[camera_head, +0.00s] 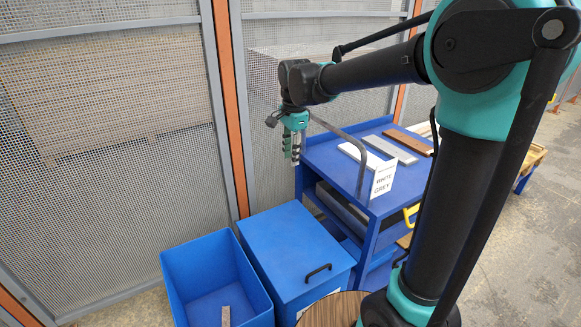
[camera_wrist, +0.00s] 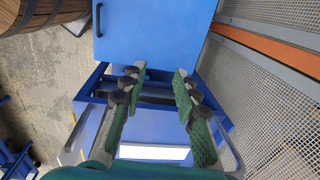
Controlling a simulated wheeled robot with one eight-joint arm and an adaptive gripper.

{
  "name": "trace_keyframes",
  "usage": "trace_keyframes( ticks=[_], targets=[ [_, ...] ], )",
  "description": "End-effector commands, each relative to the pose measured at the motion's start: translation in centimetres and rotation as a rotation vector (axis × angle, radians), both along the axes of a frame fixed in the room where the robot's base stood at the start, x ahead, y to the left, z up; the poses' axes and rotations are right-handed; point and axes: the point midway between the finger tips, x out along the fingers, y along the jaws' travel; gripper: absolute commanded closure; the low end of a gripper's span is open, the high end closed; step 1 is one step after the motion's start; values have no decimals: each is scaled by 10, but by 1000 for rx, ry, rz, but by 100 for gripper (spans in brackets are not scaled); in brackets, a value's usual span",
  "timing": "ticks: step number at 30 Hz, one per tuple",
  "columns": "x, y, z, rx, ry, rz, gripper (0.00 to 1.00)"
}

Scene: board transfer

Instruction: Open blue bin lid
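The lidded blue bin (camera_head: 285,240) stands at the lower middle of the head view, its flat lid shut. A black bar handle (camera_head: 318,272) sits near the lid's front edge. In the wrist view the blue lid (camera_wrist: 150,35) fills the top middle, with its handle (camera_wrist: 98,19) at the lid's left. My gripper (camera_head: 294,160) points down, beyond the bin's back edge and beside the blue cart, well above the lid. In the wrist view my gripper (camera_wrist: 160,72) has its two green fingers apart with nothing between them. It is away from the handle.
An open blue bin (camera_head: 190,252) with a board (camera_head: 226,316) in it stands left of the lidded bin. A blue cart (camera_head: 345,190) with a curved rail, several boards and a sign (camera_head: 384,179) stands to the right. Mesh fencing (camera_head: 110,140) runs behind. A wooden barrel (camera_wrist: 38,12) shows.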

Motion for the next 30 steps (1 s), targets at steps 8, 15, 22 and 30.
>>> trace_keyframes(
  ticks=[8, 15, 22, 30],
  targets=[
    [3, 2, -40, 0, 0, 0, 70],
    [4, 2, -49, 0, 0, 0, 70],
    [3, 2, -49, 0, 0, 0, 73],
    [3, 2, -49, 0, 0, 0, 100]
  ],
)
